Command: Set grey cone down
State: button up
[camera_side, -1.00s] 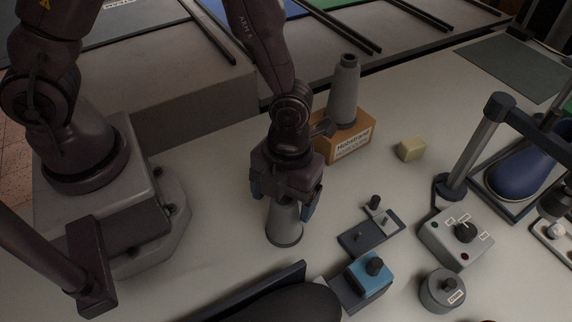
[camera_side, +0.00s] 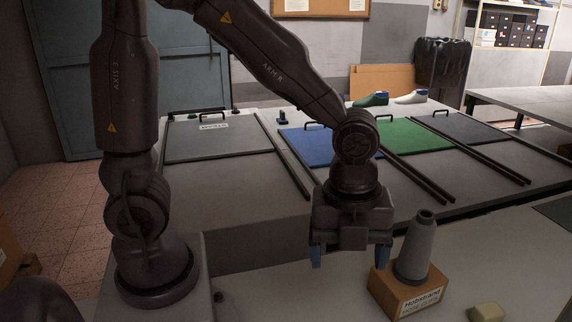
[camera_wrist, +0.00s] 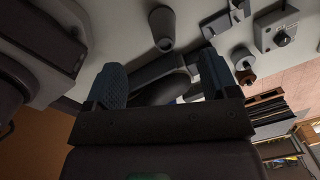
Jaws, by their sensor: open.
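My gripper (camera_side: 349,258) is raised above the bench, with its blue-padded fingers apart and nothing between them. The wrist view also shows the open fingers (camera_wrist: 162,82). A grey cone (camera_wrist: 162,25) stands on the pale bench in the wrist view, clear of the fingers. This bench cone is outside the side view. A second grey cone (camera_side: 415,248) stands upright on a cardboard box (camera_side: 408,291) labelled Hobstrand, to the right of my gripper in the side view.
A pale yellow block (camera_side: 487,312) lies right of the box. Grey, blue (camera_side: 308,146) and green (camera_side: 412,135) panels lie behind. In the wrist view, a control box (camera_wrist: 277,33) and a round knobbed piece (camera_wrist: 242,58) are to the right of the bench cone.

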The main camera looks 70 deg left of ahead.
jog(key=s+a+r+n+t, duration=0.5)
jog(key=a+r+n, duration=0.5)
jog(key=n, duration=1.2)
jog(key=shift+s+a+r+n, duration=0.3)
jog(key=shift+s+a+r, duration=0.1)
jog(key=shift+s+r, duration=0.55)
